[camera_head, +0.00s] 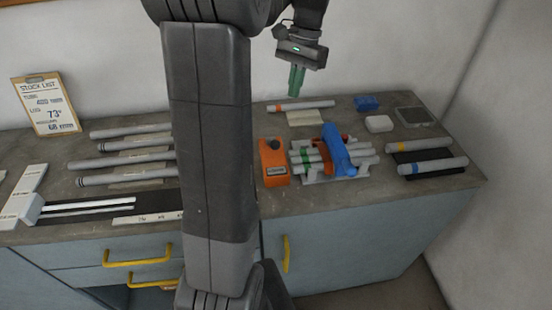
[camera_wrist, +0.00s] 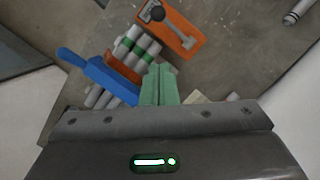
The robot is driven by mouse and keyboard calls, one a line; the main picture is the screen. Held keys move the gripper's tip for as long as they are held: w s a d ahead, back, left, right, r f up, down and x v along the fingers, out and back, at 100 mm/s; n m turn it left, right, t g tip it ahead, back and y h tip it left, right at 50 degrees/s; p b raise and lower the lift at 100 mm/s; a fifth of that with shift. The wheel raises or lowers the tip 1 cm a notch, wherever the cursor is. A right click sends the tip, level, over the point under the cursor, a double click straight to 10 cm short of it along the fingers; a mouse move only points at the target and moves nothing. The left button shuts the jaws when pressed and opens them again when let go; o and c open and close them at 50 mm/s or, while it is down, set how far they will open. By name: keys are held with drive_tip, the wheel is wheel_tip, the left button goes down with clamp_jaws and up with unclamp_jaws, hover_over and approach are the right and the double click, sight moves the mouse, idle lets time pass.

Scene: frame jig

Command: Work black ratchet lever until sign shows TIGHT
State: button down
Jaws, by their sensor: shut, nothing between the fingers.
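An orange box (camera_head: 272,165) stands on the counter right of my arm column. My gripper (camera_head: 296,80) has green fingers, closed together and empty. It hangs above the back of the counter, apart from the box; the fingers show in the wrist view (camera_wrist: 160,84).
Beside the box, a bundle of grey tubes with green bands (camera_head: 307,158) lies in a jig under a blue clamp-like piece (camera_head: 337,150). Loose tubes (camera_head: 432,145) lie right. A blue block (camera_head: 367,103) and white block (camera_head: 379,123) stand behind. A wall closes the right side.

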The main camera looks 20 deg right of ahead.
drive_tip(key=h, duration=0.1)
approach(273, 143)
drive_tip(key=shift+s+d+f+t, duration=0.1)
drive_tip(key=shift+d+f+t, duration=0.2)
drive_tip(key=shift+d+t, duration=0.1)
drive_tip(key=shift+f, duration=0.1)
drive_tip(key=f+b, duration=0.6)
drive_tip(key=shift+s+a+f+b, duration=0.2)
drive_tip(key=shift+a+f+b, duration=0.1)
drive_tip(key=shift+f+b, duration=0.1)
